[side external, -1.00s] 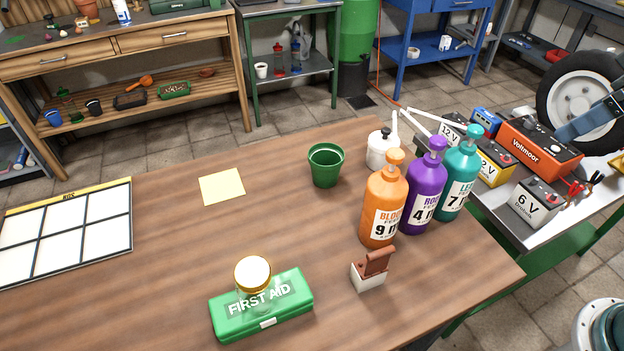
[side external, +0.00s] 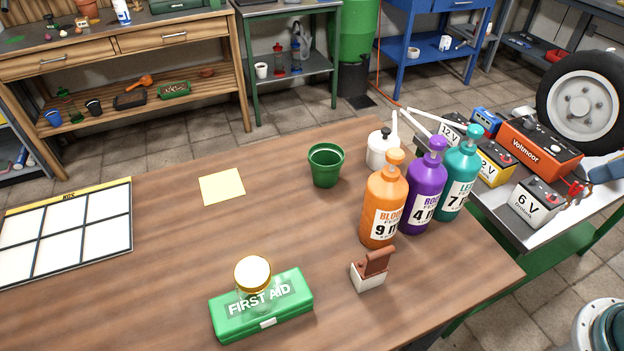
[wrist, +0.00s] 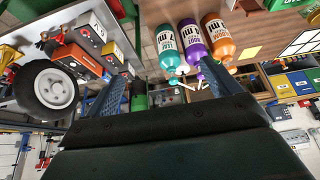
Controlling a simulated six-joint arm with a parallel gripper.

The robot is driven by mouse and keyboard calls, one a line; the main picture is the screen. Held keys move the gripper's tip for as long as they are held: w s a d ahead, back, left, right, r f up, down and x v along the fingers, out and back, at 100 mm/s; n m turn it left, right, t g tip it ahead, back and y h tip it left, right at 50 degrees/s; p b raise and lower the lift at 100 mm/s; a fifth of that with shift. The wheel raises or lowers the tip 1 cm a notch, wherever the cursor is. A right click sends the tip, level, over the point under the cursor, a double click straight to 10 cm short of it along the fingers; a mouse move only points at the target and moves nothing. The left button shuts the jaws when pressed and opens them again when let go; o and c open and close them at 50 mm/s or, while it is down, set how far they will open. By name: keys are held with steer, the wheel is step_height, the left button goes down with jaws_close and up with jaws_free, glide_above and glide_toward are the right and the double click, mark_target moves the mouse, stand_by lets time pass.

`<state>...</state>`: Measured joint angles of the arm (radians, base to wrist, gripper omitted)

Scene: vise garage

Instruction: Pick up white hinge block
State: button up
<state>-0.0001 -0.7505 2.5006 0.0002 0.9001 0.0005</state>
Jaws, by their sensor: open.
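The white hinge block (side external: 368,281) sits on the wooden table near its front right edge in the side view. It has a white base, and a reddish-brown flap (side external: 377,263) stands up from it, tilted. The block does not show clearly in the wrist view. My gripper (wrist: 161,70) is open and empty in the wrist view, its two blue-grey fingers spread wide. It is away from the block; in the side view only a small blue part of my arm shows at the right edge.
Orange (side external: 384,205), purple (side external: 424,190) and teal (side external: 459,185) bottles stand close behind the block. A green first aid box (side external: 290,290) with a gold-lidded jar (side external: 253,273) lies left of it. A green pot (side external: 325,167) stands farther back. The table's middle is clear.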

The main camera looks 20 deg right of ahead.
steer(key=c, duration=1.1)
steer(key=n+g+y, duration=0.5)
steer(key=n, duration=1.3)
glide_toward(390, 247)
steer(key=shift+w+a+r, duration=0.15)
steer(key=shift+w+a, duration=0.05)
steer(key=shift+h, duration=0.3)
steer(key=shift+s+x, duration=0.2)
steer(key=shift+x, duration=4.1)
